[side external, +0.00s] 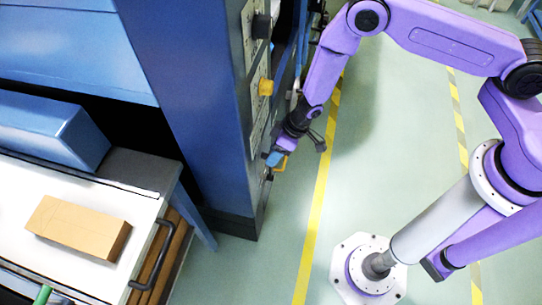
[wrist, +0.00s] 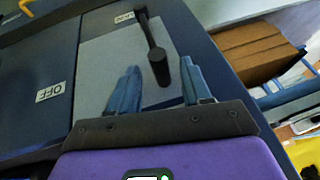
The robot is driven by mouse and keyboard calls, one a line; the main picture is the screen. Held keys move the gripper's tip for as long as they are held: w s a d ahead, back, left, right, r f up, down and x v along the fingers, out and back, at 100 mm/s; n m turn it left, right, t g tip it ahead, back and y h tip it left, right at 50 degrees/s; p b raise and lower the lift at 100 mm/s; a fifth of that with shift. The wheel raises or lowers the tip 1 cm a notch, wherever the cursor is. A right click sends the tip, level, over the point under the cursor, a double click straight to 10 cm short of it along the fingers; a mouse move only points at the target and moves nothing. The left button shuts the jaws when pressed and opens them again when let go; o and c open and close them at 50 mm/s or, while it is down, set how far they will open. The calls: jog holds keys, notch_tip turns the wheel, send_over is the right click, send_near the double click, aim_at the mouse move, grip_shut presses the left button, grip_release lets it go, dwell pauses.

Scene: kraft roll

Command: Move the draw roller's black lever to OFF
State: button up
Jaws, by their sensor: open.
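The black lever (wrist: 160,65) shows in the wrist view, hanging from a pivot at the top of a grey panel and ending in a thick grip. A white OFF label (wrist: 50,92) sits on the panel to the left, apart from the lever. Another small label (wrist: 124,17) beside the pivot is hard to read. My gripper (wrist: 160,63) is open, its two blue fingers on either side of the lever's grip; I cannot tell whether either touches it. In the side view my gripper (side external: 274,157) is at the cabinet's face, and the lever cannot be made out there.
The blue machine cabinet (side external: 185,100) stands left of my arm, with a yellow knob (side external: 265,87) and a black knob (side external: 261,27) above my gripper. A white table (side external: 60,265) with a cardboard box (side external: 78,227) is at lower left.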

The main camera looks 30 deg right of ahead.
aim_at(270, 168)
jog(key=shift+x, duration=1.5)
grip_shut()
